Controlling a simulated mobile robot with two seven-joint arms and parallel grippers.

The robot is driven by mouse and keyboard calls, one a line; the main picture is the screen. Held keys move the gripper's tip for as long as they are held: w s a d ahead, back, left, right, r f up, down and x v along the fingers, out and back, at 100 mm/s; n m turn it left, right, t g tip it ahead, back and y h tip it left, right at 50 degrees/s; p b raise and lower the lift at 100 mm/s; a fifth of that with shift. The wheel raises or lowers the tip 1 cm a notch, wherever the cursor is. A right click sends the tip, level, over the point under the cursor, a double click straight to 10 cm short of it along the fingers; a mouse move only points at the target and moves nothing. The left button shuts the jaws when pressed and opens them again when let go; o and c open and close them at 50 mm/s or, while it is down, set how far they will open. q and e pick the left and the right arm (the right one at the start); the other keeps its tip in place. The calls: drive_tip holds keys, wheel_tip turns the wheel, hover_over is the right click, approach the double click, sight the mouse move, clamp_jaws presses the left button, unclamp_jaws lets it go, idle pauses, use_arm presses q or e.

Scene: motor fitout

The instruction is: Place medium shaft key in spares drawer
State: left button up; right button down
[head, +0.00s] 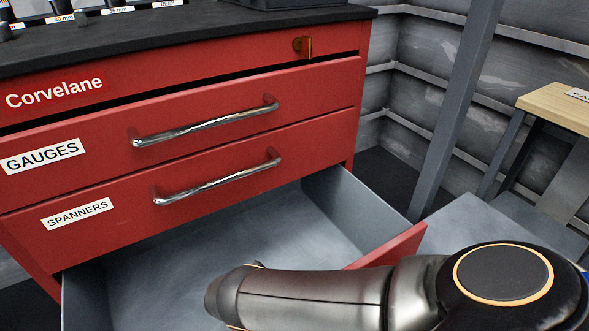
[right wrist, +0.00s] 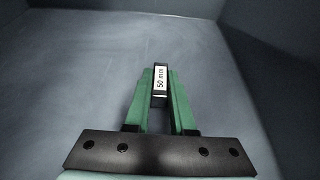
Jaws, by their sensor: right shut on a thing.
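In the right wrist view my right gripper (right wrist: 160,98) is shut on a small dark shaft key (right wrist: 160,77) with a white label reading "50 mm". The key is between the green fingertips, over the bare grey floor of the open drawer. In the head view my right arm reaches over the open bottom drawer (head: 345,205) from the right; the right gripper and the key are hidden there. The drawer's inside is grey and looks empty where it shows. Its front label is not in view. My left gripper is not in view.
Above the open drawer are shut red drawers labelled "SPANNERS" (head: 78,213) and "GAUGES" (head: 40,156), with protruding metal handles. The black cabinet top (head: 200,36) carries labelled items at the back left. A grey post and a wooden-topped table (head: 556,102) stand to the right.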

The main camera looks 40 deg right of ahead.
drive_tip(key=shift+f, duration=0.2)
drive_tip(key=c, duration=0.8)
unclamp_jaws()
drive_tip(key=shift+o, duration=0.2)
drive_tip(key=shift+r, duration=0.1)
drive_tip(key=shift+r, duration=0.2)
drive_tip(key=v, duration=1.2)
drive_tip(key=shift+f, duration=0.1)
